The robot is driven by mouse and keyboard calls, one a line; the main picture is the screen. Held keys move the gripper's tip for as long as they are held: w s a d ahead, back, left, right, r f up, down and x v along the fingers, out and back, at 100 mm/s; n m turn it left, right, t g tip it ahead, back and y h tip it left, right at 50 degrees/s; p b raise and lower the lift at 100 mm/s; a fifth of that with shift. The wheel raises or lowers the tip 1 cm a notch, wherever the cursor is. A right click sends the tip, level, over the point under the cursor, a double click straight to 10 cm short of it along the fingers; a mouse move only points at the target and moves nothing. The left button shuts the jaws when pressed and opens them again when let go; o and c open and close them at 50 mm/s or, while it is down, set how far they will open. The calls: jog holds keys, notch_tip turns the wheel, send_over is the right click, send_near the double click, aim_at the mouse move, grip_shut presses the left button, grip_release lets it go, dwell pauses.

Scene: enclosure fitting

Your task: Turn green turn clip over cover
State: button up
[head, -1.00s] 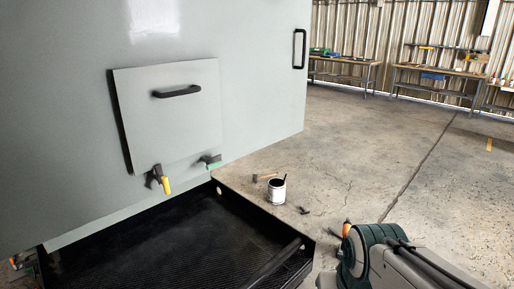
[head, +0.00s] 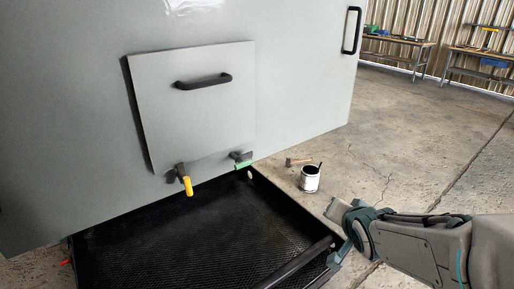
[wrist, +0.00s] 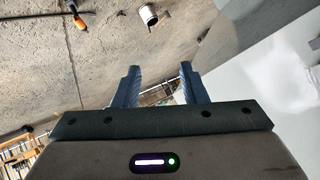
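The green turn clip (head: 242,160) sits on the grey enclosure wall just below the lower right corner of the cover (head: 205,125); its green grip lies roughly level. A yellow turn clip (head: 184,180) hangs downward below the cover's bottom edge, left of the green one. The cover is a flat grey panel with a black handle. My gripper shows in the wrist view (wrist: 158,85) with its two blue-grey fingers apart and nothing between them. In the head view my arm is at the lower right, well away from the green clip.
A black tray (head: 88,240) with a raised rim lies on the floor below the cover. A white paint can (head: 310,179) and a hammer (head: 298,162) lie right of it. A black door handle (head: 351,30) is at upper right. Workbenches (head: 405,42) stand far back.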

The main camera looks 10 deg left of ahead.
jog(key=w+a+r+m+t+y+p, duration=0.1)
jog(key=w+a+r+t+y, duration=0.15)
jog(key=a+y, duration=0.45)
jog(key=m+g+y, duration=0.1)
jog(key=y, duration=0.4)
send_near(244, 165)
jog(key=p+x, duration=0.2)
jog(key=x, duration=0.4)
jog(key=p+x, duration=0.1)
jog(key=x, duration=0.6)
jog(key=shift+w+f+p, duration=0.2)
jog(key=shift+w+p, duration=0.1)
jog(key=shift+p, duration=0.1)
